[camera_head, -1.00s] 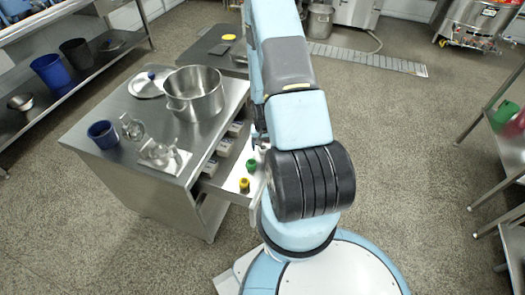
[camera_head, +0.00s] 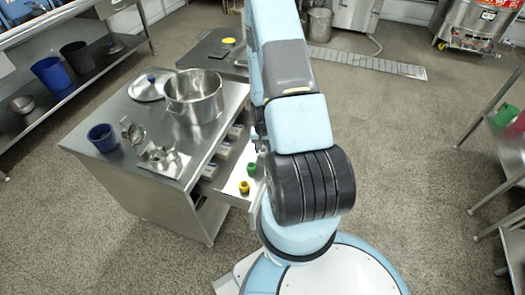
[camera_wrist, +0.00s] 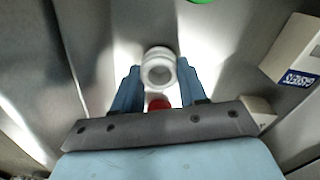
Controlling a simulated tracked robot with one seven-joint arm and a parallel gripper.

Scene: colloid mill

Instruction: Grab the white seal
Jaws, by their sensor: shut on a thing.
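The white seal (camera_wrist: 159,66) is a thick white ring in the wrist view, at the top of my gripper (camera_wrist: 159,85). The two blue fingers stand on either side of it and are shut on it. A red thing (camera_wrist: 159,103) shows just below the ring, between the fingers. In the head view my arm covers the gripper and the seal. The open drawer (camera_head: 232,197) of the steel table is where the arm reaches down.
A green thing (camera_head: 251,168) and a yellow thing (camera_head: 244,187) stand in the drawer. White boxes (camera_wrist: 295,55) lie beside the gripper. On the steel table are a large pot (camera_head: 194,97), a lid (camera_head: 150,87), a blue cup (camera_head: 102,137) and metal parts (camera_head: 163,158).

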